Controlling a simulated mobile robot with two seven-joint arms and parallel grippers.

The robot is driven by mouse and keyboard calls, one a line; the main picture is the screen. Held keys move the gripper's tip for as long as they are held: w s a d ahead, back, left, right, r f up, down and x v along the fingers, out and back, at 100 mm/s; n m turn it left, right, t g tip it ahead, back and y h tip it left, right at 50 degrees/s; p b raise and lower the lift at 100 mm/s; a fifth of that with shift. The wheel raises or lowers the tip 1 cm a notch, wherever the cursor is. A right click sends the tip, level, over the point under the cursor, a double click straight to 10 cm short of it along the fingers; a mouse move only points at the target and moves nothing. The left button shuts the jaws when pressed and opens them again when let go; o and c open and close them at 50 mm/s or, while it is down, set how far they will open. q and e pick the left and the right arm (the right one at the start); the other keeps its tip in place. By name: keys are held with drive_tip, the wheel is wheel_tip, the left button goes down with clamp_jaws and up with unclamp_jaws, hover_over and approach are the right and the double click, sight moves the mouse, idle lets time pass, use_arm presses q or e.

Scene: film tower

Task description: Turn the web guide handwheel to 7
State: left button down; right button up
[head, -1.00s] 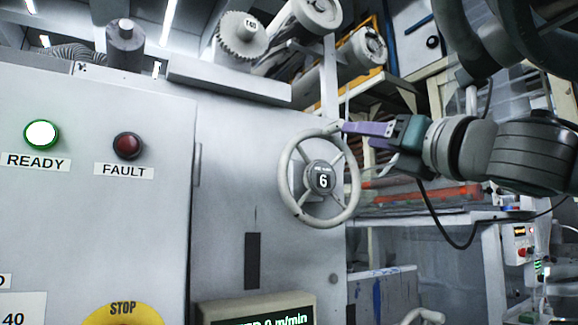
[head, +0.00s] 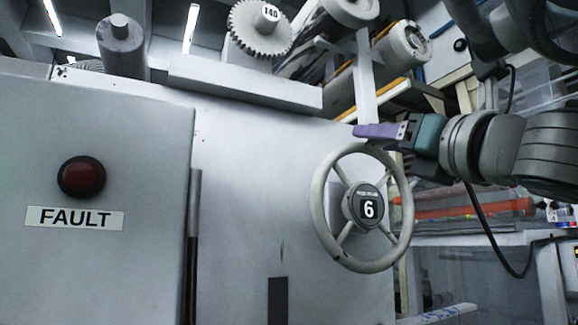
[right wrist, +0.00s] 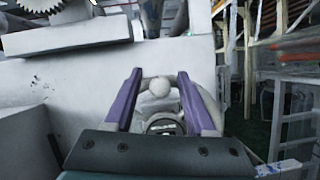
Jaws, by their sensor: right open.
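The web guide handwheel (head: 322,225) is a pale grey spoked wheel on the white machine front. Its dark hub window (head: 369,209) reads 6. My right gripper (head: 358,131) has purple fingers and is at the top of the wheel, coming from the right. The hub is partly hidden there. My left gripper is not in view.
A grey cabinet (head: 120,150) with a red FAULT lamp (head: 81,177) stands at left. A toothed gear (head: 260,28) and rollers (head: 395,48) are above the wheel. A rack (head: 470,207) with orange-red items lies behind my right arm. A dark slot (head: 281,300) is below left of the wheel.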

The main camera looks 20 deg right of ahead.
drive_tip(key=shift+c, duration=0.3)
clamp_jaws()
idle(1.0)
